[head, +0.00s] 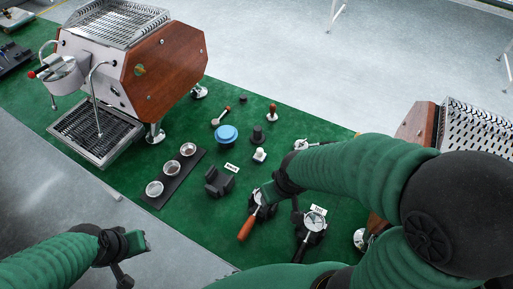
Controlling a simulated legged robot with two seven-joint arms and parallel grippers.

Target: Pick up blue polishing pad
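The blue polishing pad (227,134) is a round, light blue disc lying on the green mat (190,195), right of the espresso machine. Nothing touches it. My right gripper (275,198) is low over the mat, to the lower right of the pad and clear of it, close to a wooden-handled portafilter (246,228). Its fingertips are small and partly covered, so I cannot tell whether it is open or touches the portafilter. My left gripper (131,259) is at the lower left, over the grey floor and well away from the pad. Its opening cannot be made out.
The wood-sided espresso machine (160,75) stands upper left; another machine (470,125) is at right. A black tray (178,182) with metal cups, a black block (217,180), a black tamper (258,135) and a white-topped piece (260,154) surround the pad.

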